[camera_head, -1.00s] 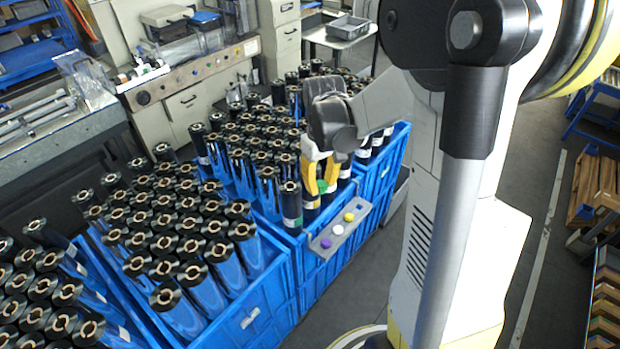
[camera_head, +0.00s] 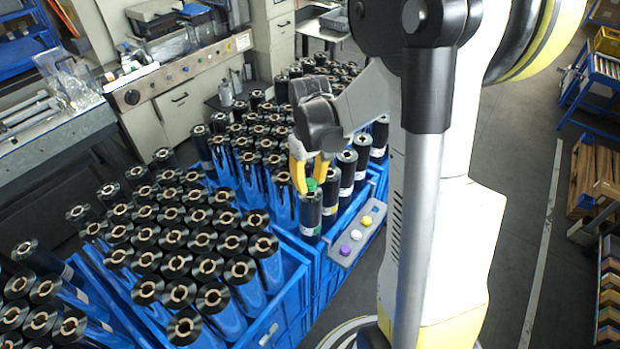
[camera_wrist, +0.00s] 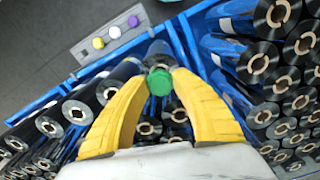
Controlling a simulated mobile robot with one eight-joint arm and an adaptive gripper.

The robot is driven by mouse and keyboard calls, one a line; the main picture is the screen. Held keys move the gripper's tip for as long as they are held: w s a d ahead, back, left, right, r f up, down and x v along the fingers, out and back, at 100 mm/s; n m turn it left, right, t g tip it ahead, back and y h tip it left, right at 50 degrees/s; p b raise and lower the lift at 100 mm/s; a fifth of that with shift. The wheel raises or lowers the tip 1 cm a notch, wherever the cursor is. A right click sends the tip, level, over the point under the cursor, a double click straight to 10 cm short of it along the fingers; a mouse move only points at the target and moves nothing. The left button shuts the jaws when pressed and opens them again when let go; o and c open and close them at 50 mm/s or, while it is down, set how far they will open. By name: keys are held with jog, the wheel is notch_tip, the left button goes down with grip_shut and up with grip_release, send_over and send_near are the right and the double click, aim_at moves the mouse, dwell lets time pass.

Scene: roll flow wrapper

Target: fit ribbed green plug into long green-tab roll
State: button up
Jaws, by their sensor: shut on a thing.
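The ribbed green plug (camera_head: 312,184) is between the yellow fingertips of my gripper (camera_head: 308,178), which is shut on it. It also shows in the wrist view (camera_wrist: 160,82), in front of the upper end of a dark roll. That roll (camera_head: 310,212) stands upright at the near corner of a blue crate, directly below the plug in the head view. The plug is at or just above the roll's top end; I cannot tell whether it has entered the core. The fingers and plug hide the roll's opening.
A grey holder (camera_head: 350,247) on the crate's near side carries purple (camera_head: 344,250), white (camera_head: 356,235) and yellow (camera_head: 367,220) plugs. Several upright rolls crowd close beside my gripper in the blue crates (camera_head: 290,262).

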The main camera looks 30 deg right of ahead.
aim_at(310, 182)
jog(key=shift+f+b, duration=0.35)
jog(key=shift+f, duration=0.5)
jog(key=shift+f+b, duration=0.6)
jog(key=shift+b, duration=0.25)
dwell(0.9)
jog(key=o, duration=0.4)
jog(key=shift+o, duration=0.2)
jog(key=shift+r, duration=0.1)
jog(key=shift+r+p, duration=3.85)
jog(key=shift+r, duration=1.65)
